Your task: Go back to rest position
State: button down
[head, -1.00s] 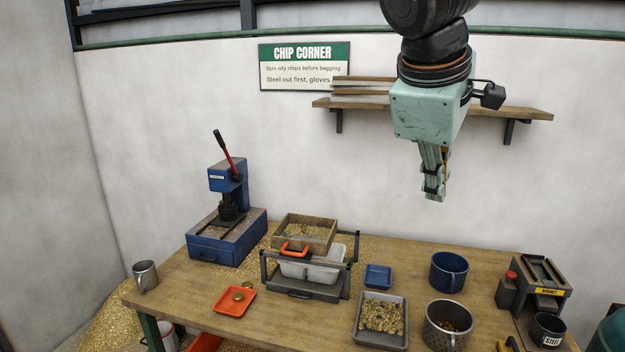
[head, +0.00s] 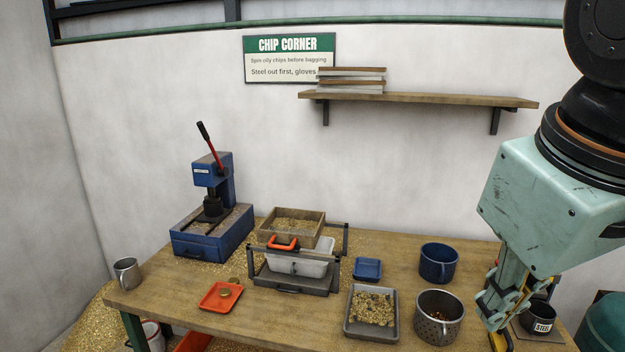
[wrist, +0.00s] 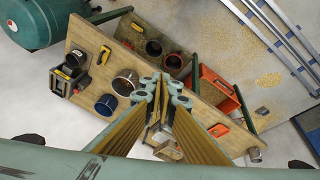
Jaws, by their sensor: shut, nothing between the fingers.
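My gripper (head: 500,308) is at the right of the head view, pointing down, large and close to the camera. In that view it covers part of the table's right end and the magnet stand. In the wrist view my gripper (wrist: 172,84) is seen from above with its fingers together and nothing between them. The wooden table (head: 200,300) lies well below the fingers in the wrist view.
On the table stand a blue press (head: 210,230), a sieve box (head: 292,227) over a tray, an orange dish (head: 221,296), a grey chip tray (head: 372,330), a blue pot (head: 438,262) and a perforated pot (head: 438,322). A wall shelf (head: 430,98) is behind.

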jog(key=s+a+f+m+y+b, duration=0.1)
jog(key=s+f+m, duration=0.1)
jog(key=s+f, duration=0.2)
jog(key=s, duration=0.2)
jog(key=shift+s+f+m, duration=0.3)
jog(key=shift+s+m, duration=0.05)
jog(key=shift+m, duration=0.05)
jog(key=c, duration=3.4)
grip_release()
jog(key=shift+a, duration=0.1)
